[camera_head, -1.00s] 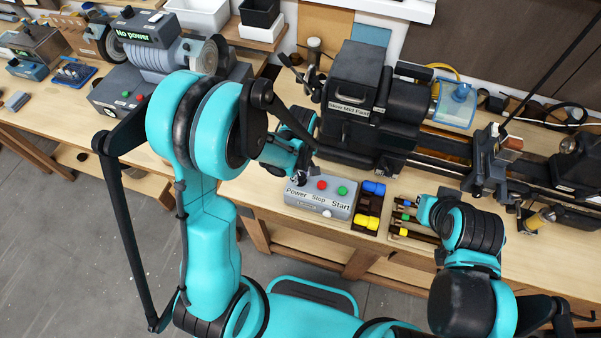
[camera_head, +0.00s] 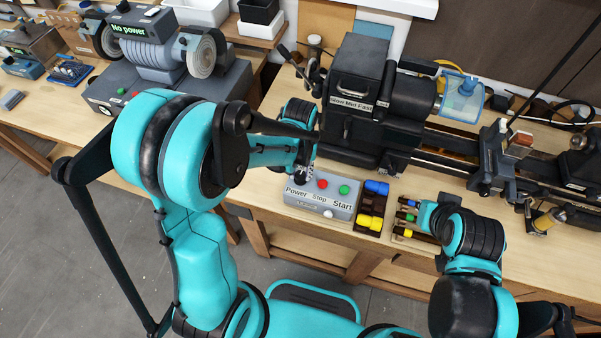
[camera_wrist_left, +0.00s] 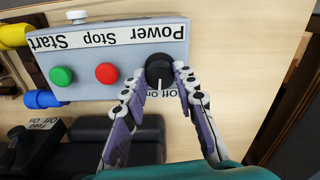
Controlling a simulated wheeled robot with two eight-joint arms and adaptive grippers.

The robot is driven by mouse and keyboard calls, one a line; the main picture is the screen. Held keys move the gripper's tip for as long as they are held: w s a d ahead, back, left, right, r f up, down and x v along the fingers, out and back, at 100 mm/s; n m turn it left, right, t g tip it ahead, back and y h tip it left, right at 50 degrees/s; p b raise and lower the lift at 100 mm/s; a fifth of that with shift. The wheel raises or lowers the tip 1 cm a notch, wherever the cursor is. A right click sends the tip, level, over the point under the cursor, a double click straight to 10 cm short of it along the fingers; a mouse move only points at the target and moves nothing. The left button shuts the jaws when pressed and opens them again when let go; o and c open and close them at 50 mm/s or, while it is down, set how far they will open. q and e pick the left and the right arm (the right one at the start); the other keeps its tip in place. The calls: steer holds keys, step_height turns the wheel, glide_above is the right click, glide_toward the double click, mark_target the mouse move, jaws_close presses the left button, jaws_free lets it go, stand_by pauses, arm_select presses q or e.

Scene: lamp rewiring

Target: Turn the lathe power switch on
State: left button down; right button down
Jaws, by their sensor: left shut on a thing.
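The grey lathe control box (camera_head: 318,203) sits at the front of the bench, with a red Stop button (camera_head: 322,183) and a green Start button (camera_head: 344,189). In the left wrist view its black power knob (camera_wrist_left: 159,68) stands beside the Power label, with Off and On marks at its edge. A white line on the knob points toward these marks; I cannot tell which one it meets. My left gripper (camera_wrist_left: 163,79) is shut on the knob, one finger on each side. My right gripper (camera_head: 410,222) is largely hidden near a tool tray.
The dark lathe (camera_head: 355,105) stands behind the box. A tray of yellow and blue connectors (camera_head: 372,209) is right of the box, and a tray of tools (camera_head: 401,232) is beyond it. A bench grinder (camera_head: 160,50) showing "No power" stands at the left.

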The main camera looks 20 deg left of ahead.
mark_target(300, 175)
arm_select(q)
steer(key=m+b, duration=0.1)
steer(key=m, duration=0.3)
steer(key=shift+m+b, duration=0.4)
steer(key=shift+m, duration=1.4)
steer(key=c, duration=1.2)
jaws_free()
step_height(300, 175, up, 12)
